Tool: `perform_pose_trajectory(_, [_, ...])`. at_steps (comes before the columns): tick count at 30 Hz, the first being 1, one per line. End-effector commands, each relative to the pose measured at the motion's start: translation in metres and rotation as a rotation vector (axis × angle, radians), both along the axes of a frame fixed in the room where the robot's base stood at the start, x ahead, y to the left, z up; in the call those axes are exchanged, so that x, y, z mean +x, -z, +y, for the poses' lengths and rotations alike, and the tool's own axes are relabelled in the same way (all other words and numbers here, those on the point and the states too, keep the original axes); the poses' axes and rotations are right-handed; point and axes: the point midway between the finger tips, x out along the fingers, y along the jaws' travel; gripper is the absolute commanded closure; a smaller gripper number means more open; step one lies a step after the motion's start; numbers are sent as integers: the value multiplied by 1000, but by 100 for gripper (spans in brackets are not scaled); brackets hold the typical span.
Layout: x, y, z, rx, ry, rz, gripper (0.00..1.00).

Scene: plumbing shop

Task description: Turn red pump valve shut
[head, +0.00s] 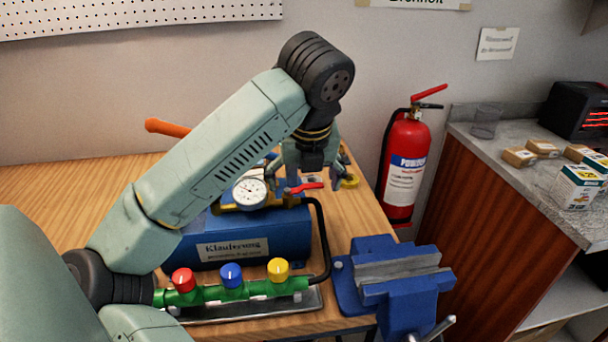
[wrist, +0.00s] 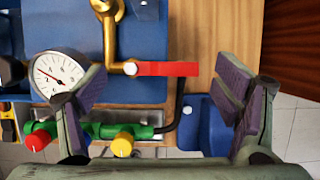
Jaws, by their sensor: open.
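The red pump valve lever (head: 306,187) sits on the brass fitting beside the pressure gauge (head: 249,192), on top of the blue pump tank (head: 245,235). In the wrist view the red lever (wrist: 168,69) points right from its brass pivot (wrist: 130,68), roughly crosswise to the brass pipe (wrist: 109,35). My gripper (head: 307,168) is open and empty, hanging just above the lever. In the wrist view the lever lies between the spread purple-padded fingers of my gripper (wrist: 165,92), apart from both. The gauge (wrist: 58,74) is close to the left finger.
A green manifold (head: 233,293) with red, blue and yellow knobs lies in front of the tank. A blue vise (head: 395,285) stands to the right. A black hose (head: 323,240) curves down beside the tank. A fire extinguisher (head: 404,165) stands behind, right of the bench.

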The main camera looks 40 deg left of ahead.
Motion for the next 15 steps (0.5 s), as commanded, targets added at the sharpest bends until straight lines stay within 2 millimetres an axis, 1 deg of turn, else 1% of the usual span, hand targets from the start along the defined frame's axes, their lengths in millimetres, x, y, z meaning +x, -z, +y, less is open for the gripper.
perform_pose_trajectory(8, [0,2,0,0,0,0,17])
perform_pose_trajectory(15, [0,2,0,0,0,0,32])
